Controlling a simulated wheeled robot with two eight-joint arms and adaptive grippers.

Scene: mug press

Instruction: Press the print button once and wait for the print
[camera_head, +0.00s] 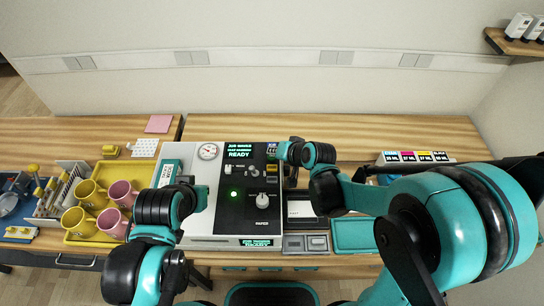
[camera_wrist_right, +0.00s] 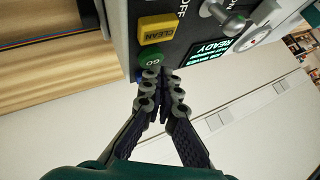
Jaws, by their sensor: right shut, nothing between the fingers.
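The press (camera_head: 210,225) is a white machine with a black control panel. Its screen (camera_head: 239,151) reads READY. In the right wrist view a round green button (camera_wrist_right: 151,59) marked GO sits beside a yellow CLEAN button (camera_wrist_right: 157,30); no button marked print is legible. My right gripper (camera_wrist_right: 163,76) is shut and empty, its fingertips right at the green button's edge; I cannot tell whether they touch. In the head view its hand is over the panel's upper right corner and hides buttons there. My left gripper (camera_head: 199,196) is beside the panel's left side, its fingers unclear.
A yellow tray (camera_head: 72,239) with yellow and pink mugs stands at the left. A teal tray (camera_head: 352,235) lies to the right. Ink boxes (camera_head: 415,157) stand farther right.

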